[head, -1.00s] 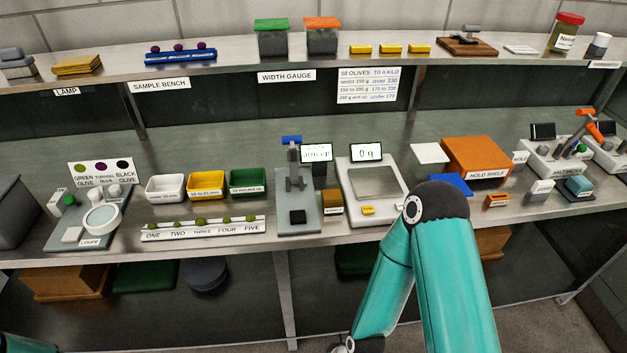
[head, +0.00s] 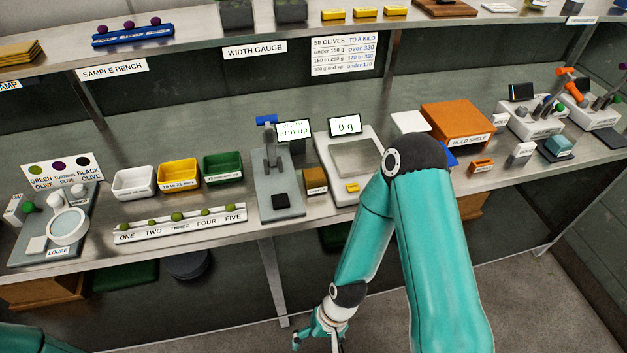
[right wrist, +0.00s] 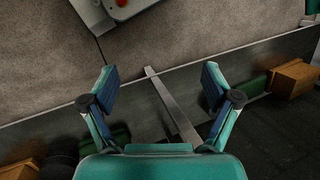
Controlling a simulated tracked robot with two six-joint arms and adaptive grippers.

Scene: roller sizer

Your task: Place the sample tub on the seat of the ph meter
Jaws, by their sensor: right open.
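Two meters with dark screens stand at the far right of the bench in the head view, a nearer one (head: 531,124) and one behind it to the right (head: 592,115). Their labels are too small for me to tell which is the ph meter. I cannot pick out the sample tub for certain; a small brown labelled box (head: 315,180) stands between the width gauge and the scale. My right gripper (head: 322,332) hangs low in front of the bench, below its top. In the right wrist view it is open and empty (right wrist: 160,88). My left gripper is out of view.
A scale (head: 343,182), an orange hold shelf (head: 459,120) and white, yellow and green trays (head: 222,162) crowd the bench. An upper shelf (head: 190,60) runs above. A bench leg (head: 273,285) stands near my right gripper. Open floor (head: 530,300) lies at the right.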

